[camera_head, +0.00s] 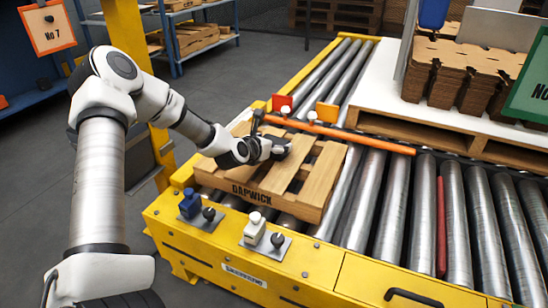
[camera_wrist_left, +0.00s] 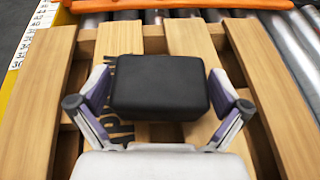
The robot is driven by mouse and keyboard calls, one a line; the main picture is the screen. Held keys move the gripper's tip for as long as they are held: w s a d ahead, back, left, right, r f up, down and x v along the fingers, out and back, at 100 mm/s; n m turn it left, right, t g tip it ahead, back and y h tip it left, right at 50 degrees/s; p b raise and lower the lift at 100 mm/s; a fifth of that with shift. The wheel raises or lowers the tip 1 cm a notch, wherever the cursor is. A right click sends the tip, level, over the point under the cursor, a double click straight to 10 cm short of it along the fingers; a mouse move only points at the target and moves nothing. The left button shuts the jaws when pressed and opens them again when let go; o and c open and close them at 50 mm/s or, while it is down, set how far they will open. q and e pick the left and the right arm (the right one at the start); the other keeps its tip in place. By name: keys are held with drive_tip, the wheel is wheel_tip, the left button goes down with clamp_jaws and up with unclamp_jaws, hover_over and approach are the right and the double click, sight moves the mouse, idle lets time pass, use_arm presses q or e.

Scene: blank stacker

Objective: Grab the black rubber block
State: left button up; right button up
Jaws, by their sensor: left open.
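In the left wrist view the black rubber block (camera_wrist_left: 158,85) lies on the slats of a wooden pallet (camera_wrist_left: 38,100). My left gripper (camera_wrist_left: 158,92) is open around it, with one finger on each side of the block and small gaps showing. In the head view my left gripper (camera_head: 270,142) is low over the pallet marked DAPWICK (camera_head: 318,180). The block cannot be made out clearly there behind the gripper. My right gripper is not in view.
The pallet sits on a roller conveyor (camera_head: 395,200) with a yellow frame (camera_head: 290,272). An orange bar (camera_head: 350,132) crosses behind it. White and blue knobs (camera_head: 254,228) stand on the front rail. Stacked cardboard (camera_head: 440,75) rests on a white-topped platform at the right.

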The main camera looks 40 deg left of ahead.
use_arm(q)
drive_tip(key=c, duration=1.1)
